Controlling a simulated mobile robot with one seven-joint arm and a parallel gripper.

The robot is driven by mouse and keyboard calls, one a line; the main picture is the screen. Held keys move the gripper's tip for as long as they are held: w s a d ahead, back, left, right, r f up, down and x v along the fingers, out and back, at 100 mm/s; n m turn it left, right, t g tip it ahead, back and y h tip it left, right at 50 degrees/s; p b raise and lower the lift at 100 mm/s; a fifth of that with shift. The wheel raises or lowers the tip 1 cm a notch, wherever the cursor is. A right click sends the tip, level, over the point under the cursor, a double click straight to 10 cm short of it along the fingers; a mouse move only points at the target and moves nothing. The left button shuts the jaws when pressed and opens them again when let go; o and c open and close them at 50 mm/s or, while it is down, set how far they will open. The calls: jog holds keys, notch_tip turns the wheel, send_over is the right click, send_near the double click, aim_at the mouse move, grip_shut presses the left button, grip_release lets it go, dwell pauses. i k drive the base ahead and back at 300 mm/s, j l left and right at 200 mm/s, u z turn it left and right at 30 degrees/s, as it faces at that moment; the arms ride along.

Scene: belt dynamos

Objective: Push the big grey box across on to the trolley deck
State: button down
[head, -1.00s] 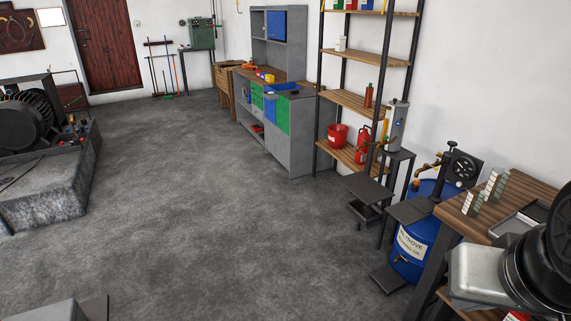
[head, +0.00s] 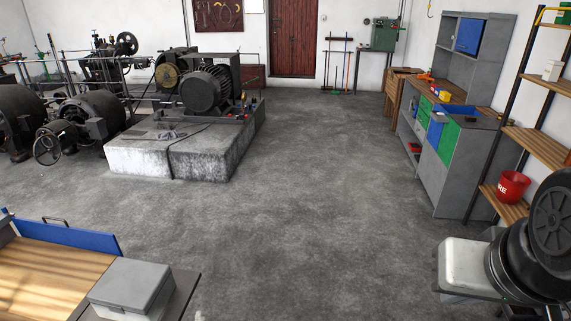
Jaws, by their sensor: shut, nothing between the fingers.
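The big grey box (head: 131,285) is at the bottom left, with its lid facing up and its lower part cut off by the picture's edge. A dark flat surface (head: 186,283) shows at its right side and seems to be under it. Left of the box is the trolley's wooden deck (head: 50,277), with a blue side board (head: 70,236) along its far edge. The box hides part of the deck's right edge, so I cannot tell whether it overlaps the deck. My gripper is out of view; only upper links of my arm show at the lower right.
Open grey floor (head: 290,210) lies beyond the box. A concrete plinth (head: 205,160) with dynamos stands further back on the left. A grey workbench (head: 450,170) and a shelf rack with a red bucket (head: 513,187) stand along the right wall.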

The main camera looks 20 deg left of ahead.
aim_at(130, 290)
jog(key=i+u, duration=0.5)
jog(key=i, duration=0.15)
jog(key=i+l+u, duration=0.2)
jog(key=i+u, duration=0.45)
jog(key=u, duration=0.25)
jog(key=i+u, duration=0.2)
jog(key=u, duration=0.25)
jog(key=i+l+u, duration=0.1)
jog(key=u, duration=0.3)
jog(key=i+l+u, duration=0.15)
jog(key=u, duration=0.25)
jog(key=i+u, duration=0.3)
jog(key=l+u, duration=0.15)
jog(key=u, duration=0.15)
